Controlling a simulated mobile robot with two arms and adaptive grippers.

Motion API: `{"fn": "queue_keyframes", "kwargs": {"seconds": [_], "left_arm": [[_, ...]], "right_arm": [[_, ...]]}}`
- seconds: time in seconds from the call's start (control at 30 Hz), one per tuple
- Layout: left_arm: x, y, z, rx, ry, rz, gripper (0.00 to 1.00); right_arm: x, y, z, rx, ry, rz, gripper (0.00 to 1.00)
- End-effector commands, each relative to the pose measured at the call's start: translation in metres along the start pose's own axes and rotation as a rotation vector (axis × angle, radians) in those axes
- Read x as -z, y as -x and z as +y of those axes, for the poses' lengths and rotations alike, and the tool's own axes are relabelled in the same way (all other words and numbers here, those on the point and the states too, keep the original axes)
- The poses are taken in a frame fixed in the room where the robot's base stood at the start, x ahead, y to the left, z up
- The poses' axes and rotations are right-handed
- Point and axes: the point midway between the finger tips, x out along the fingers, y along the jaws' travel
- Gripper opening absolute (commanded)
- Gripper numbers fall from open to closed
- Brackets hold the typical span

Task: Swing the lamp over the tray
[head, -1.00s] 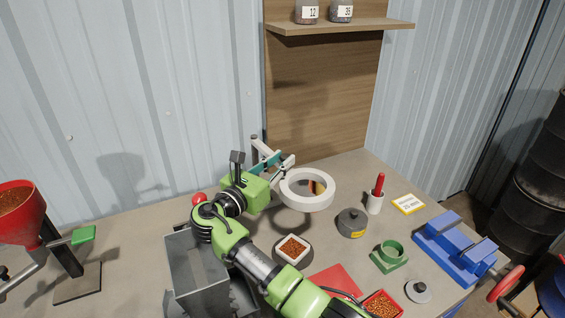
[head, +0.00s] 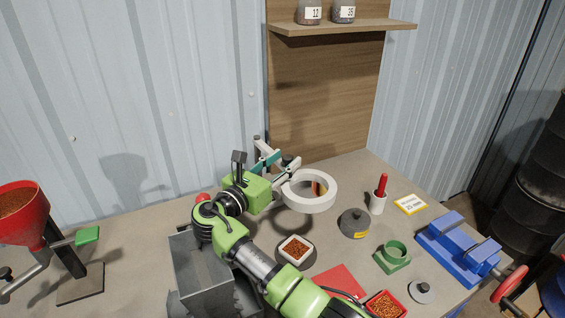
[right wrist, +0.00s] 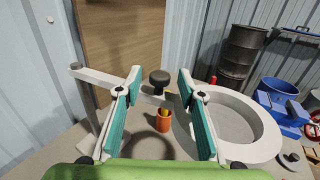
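The lamp is a white ring (head: 309,203) on a jointed arm from a post (head: 257,150) at the back of the bench. Its dark knob (right wrist: 159,79) shows in the right wrist view. My right gripper (head: 279,160) is open at the lamp's arm, with its teal fingers either side of the knob; I cannot tell if they touch it. The ring is just right of the gripper. A red tray (head: 402,296) of copper granules is at the front right, and a small white square dish (head: 281,249) of granules sits nearer the middle. My left gripper is out of view.
An orange cup (right wrist: 163,124) stands beyond my fingers. A red hopper (head: 22,215) is at the left.

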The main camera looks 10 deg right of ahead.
Motion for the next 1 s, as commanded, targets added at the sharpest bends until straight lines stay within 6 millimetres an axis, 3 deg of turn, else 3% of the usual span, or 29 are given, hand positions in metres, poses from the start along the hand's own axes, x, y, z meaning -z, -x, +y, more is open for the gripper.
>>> {"fn": "queue_keyframes", "kwargs": {"seconds": [0.53,0.93,0.97,1.0], "left_arm": [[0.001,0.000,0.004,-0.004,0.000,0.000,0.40],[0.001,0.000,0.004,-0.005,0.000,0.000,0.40],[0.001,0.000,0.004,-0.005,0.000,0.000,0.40],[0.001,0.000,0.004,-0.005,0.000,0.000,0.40]], "right_arm": [[-0.087,-0.001,0.000,0.000,-0.003,0.001,0.36],[-0.099,0.000,0.000,0.000,-0.001,0.001,0.36],[-0.099,0.000,0.000,0.000,-0.001,0.001,0.33],[-0.099,-0.001,0.000,0.000,-0.001,0.000,0.23]]}}
